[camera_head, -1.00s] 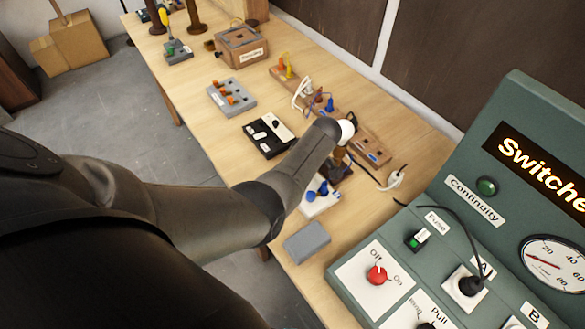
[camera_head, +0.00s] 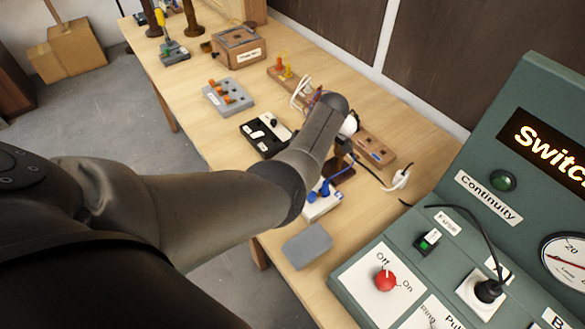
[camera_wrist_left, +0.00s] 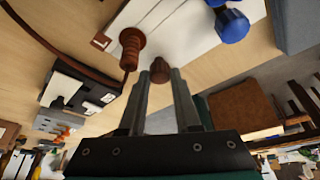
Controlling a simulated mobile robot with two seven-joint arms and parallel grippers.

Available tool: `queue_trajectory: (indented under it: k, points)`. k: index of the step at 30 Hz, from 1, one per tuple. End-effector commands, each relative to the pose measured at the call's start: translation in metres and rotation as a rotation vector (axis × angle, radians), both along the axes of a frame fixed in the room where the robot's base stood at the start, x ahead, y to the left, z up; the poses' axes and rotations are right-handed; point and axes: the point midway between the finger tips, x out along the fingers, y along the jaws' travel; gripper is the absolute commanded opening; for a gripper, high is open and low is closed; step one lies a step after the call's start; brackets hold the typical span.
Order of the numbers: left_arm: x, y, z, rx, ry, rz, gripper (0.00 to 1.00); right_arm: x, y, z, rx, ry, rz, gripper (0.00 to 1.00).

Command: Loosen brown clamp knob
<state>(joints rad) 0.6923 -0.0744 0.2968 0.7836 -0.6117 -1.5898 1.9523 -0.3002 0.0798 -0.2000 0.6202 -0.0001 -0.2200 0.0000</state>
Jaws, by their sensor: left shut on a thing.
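A brown clamp knob (camera_wrist_left: 160,70) sits between the fingertips of my left gripper (camera_wrist_left: 160,78) in the left wrist view. The gripper is shut on it, with one finger on each side. A second, ribbed brown knob (camera_wrist_left: 130,45) stands on the white board (camera_wrist_left: 180,40) beside it, with a brown cord close by. Blue knobs (camera_wrist_left: 232,24) are on the same board. In the head view the white board (camera_head: 312,212) with blue knobs (camera_head: 322,189) lies partly behind my left forearm. The brown knobs cannot be made out there. My right gripper is not in view.
A grey block (camera_head: 307,245) lies near the table's front edge. A black-and-white switch unit (camera_head: 264,134) and a grey box with orange levers (camera_head: 228,96) stand farther left. A green test panel (camera_head: 450,225) fills the right. A white plug (camera_head: 399,179) lies near it.

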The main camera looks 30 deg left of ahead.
Motion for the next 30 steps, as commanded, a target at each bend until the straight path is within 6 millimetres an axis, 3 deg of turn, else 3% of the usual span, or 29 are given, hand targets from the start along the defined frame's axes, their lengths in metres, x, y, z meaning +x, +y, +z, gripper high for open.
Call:
queue_trajectory:
  k: [11,12,19,30]
  points:
    - [0.0000,0.0011,0.0008,0.002,0.000,0.006,0.00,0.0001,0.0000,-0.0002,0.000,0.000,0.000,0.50]
    - [0.0000,0.0011,0.0008,0.002,0.000,0.006,0.35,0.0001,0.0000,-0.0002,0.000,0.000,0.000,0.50]
    - [0.0000,0.0007,0.0006,0.001,0.000,0.005,0.61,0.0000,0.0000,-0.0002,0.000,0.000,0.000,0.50]
    - [0.0015,-0.0021,0.0064,0.000,0.000,0.003,0.62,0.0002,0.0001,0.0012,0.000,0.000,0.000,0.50]
